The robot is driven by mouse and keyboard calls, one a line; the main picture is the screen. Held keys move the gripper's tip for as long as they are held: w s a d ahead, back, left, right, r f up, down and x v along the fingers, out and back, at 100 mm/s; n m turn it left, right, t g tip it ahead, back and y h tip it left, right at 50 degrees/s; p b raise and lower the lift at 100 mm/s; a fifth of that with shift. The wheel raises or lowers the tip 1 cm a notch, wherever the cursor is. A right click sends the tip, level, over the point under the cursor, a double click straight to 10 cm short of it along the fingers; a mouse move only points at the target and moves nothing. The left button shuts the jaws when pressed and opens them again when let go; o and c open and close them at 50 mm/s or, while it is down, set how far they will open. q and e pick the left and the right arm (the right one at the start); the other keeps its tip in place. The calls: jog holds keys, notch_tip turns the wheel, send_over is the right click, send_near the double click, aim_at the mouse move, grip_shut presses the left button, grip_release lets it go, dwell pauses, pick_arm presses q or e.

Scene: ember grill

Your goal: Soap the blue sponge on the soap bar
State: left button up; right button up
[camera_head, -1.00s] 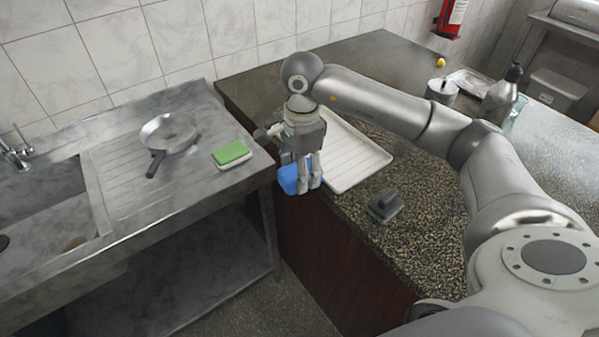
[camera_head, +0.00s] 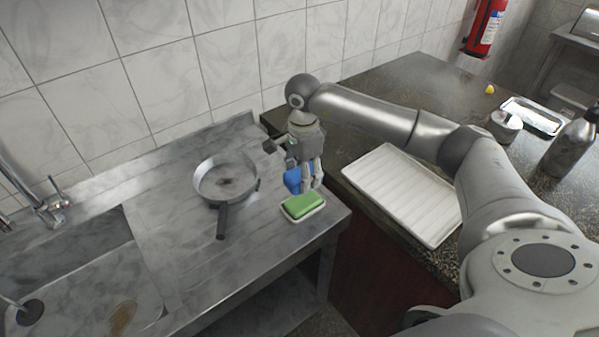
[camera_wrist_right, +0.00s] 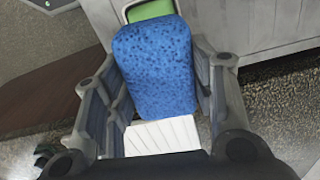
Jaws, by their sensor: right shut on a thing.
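My right gripper (camera_head: 309,178) is shut on the blue sponge (camera_head: 292,180), just behind the green soap bar (camera_head: 303,204) in the head view. The soap bar lies on a pale dish (camera_head: 305,216) near the right end of the metal sink counter. In the right wrist view the sponge (camera_wrist_right: 155,66) sits between the two fingers, and a strip of the green soap (camera_wrist_right: 150,10) shows past its top edge. I cannot tell whether the sponge touches the soap. My left gripper is not in view.
A frying pan (camera_head: 226,180) stands on the sink counter left of the soap, its handle pointing forward. A white ribbed tray (camera_head: 400,190) lies on the dark granite counter (camera_head: 370,88) to the right. A bottle (camera_head: 570,145) stands at far right.

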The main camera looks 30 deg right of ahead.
aim_at(303, 201)
jog(key=shift+s+f, duration=0.15)
jog(key=shift+f, duration=0.3)
jog(key=shift+s+f+b, duration=0.1)
jog(key=shift+f+b, duration=0.25)
jog(key=shift+b, duration=0.05)
jog(key=f, duration=0.1)
jog(key=f+b, duration=0.1)
jog(key=f, duration=0.1)
jog(key=shift+w+f+b, duration=0.25)
jog(key=shift+b, duration=0.1)
jog(key=shift+f, duration=0.25)
pick_arm(q)
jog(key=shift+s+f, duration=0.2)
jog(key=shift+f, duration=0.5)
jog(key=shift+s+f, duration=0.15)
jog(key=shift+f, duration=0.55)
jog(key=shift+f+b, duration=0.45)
jog(key=shift+b, duration=0.05)
pick_arm(e)
jog(key=shift+f, duration=0.45)
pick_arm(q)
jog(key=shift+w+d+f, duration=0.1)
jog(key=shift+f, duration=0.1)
pick_arm(e)
jog(key=shift+s+f, duration=0.1)
jog(key=shift+s, duration=0.05)
